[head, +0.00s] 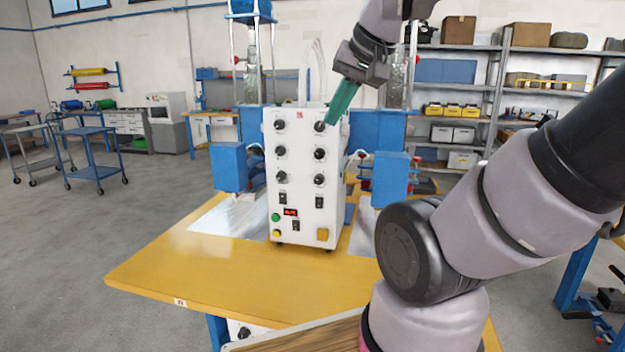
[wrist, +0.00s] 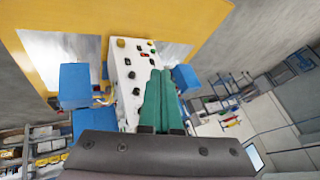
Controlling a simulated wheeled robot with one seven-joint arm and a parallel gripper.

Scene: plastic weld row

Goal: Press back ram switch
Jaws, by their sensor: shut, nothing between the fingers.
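A white control box (head: 300,160) stands upright on the yellow table. Its front has two columns of black knobs, with black rocker switches below them: a left one (head: 283,198), a right one (head: 319,202) and a lower one (head: 296,226). I cannot read which is the back ram switch. My gripper (head: 331,120), with green fingers, is shut and empty. It points down at the box's upper right corner, well above the switches; I cannot tell whether it touches. The wrist view shows the fingers (wrist: 161,74) covering part of the box (wrist: 124,62).
Green, yellow and orange buttons and a red display (head: 291,212) sit low on the panel. Blue blocks (head: 229,166) (head: 391,178) flank the box. The yellow table (head: 240,285) is clear in front. Shelves (head: 470,120) stand behind on the right.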

